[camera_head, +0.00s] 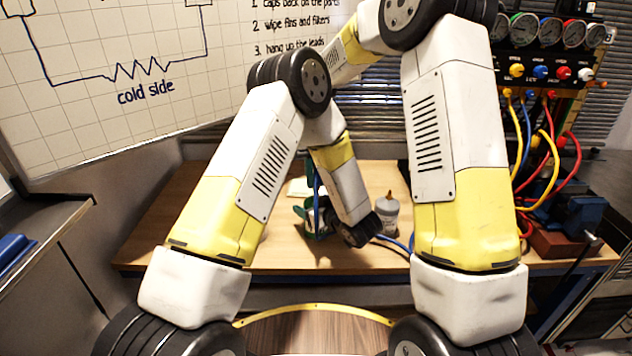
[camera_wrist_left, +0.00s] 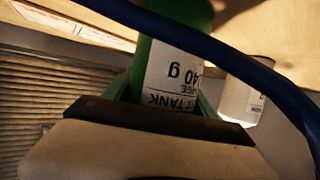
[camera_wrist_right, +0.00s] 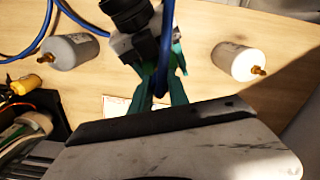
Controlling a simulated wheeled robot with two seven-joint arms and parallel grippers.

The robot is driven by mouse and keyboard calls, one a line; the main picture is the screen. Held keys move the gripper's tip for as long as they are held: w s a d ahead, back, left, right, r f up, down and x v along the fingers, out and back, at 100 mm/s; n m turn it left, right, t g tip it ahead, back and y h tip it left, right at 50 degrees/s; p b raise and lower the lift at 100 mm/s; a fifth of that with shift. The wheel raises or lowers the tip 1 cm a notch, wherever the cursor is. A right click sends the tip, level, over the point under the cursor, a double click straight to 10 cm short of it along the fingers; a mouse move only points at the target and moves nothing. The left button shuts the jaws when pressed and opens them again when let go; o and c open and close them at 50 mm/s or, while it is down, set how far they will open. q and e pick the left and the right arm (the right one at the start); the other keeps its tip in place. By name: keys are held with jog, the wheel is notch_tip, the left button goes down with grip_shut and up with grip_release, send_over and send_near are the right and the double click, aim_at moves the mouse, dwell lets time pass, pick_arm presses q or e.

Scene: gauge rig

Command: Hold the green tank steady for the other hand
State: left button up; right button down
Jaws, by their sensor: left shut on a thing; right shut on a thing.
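The green tank (camera_wrist_left: 172,72) fills the middle of the left wrist view, its white label upside down to that camera. My left gripper (camera_wrist_left: 165,98) is shut on it, with a green finger on each side. My right gripper (camera_wrist_right: 160,92) is shut on the dark blue hose (camera_wrist_right: 164,45), which runs up between its green fingers. The blue hose also crosses in front of the tank in the left wrist view (camera_wrist_left: 225,55). In the head view the tank and both grippers are small and partly hidden behind my arms near the bench middle.
A grey bottle (camera_head: 385,215) stands right of the grippers on the wooden bench (camera_head: 270,255). Two pale bottles show in the right wrist view, left (camera_wrist_right: 70,50) and right (camera_wrist_right: 238,62). A gauge panel with coloured hoses (camera_head: 545,75) and a blue vise (camera_head: 580,215) are at right.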

jog(key=shift+r, duration=1.25)
pick_arm(q)
jog(key=o, duration=1.8)
jog(key=v, duration=1.2)
jog(key=shift+r, duration=0.1)
jog(key=shift+r, duration=3.45)
jog(key=shift+w+d, duration=0.1)
